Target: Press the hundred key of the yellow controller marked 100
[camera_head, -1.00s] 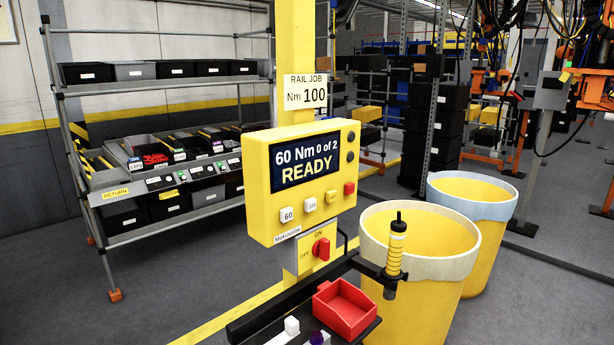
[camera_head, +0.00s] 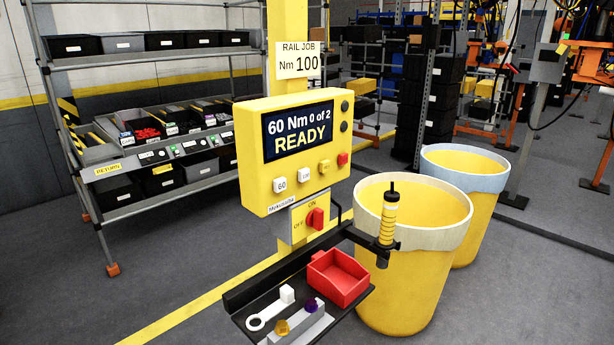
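The yellow controller (camera_head: 300,150) is mounted on a yellow post in the middle of the head view. Its screen (camera_head: 298,131) reads "60 Nm 0 of 2 READY". Below the screen are a white key marked 60 (camera_head: 280,185) and a second white key (camera_head: 304,174) whose small print looks like 100. A yellow key (camera_head: 325,166) and a red key (camera_head: 342,159) sit further right. A sign (camera_head: 299,60) above reads "RAIL JOB Nm 100". A red OFF/ON switch (camera_head: 315,218) is below the box. Neither of my grippers is in view.
A black shelf (camera_head: 240,306) under the controller carries a red tray (camera_head: 338,280), a white ring-ended tool (camera_head: 270,309) and small coloured parts. A tool with a yellow grip (camera_head: 389,220) stands at its right. Two yellow bins (camera_head: 405,290) stand behind. A bin rack (camera_head: 150,55) is at left.

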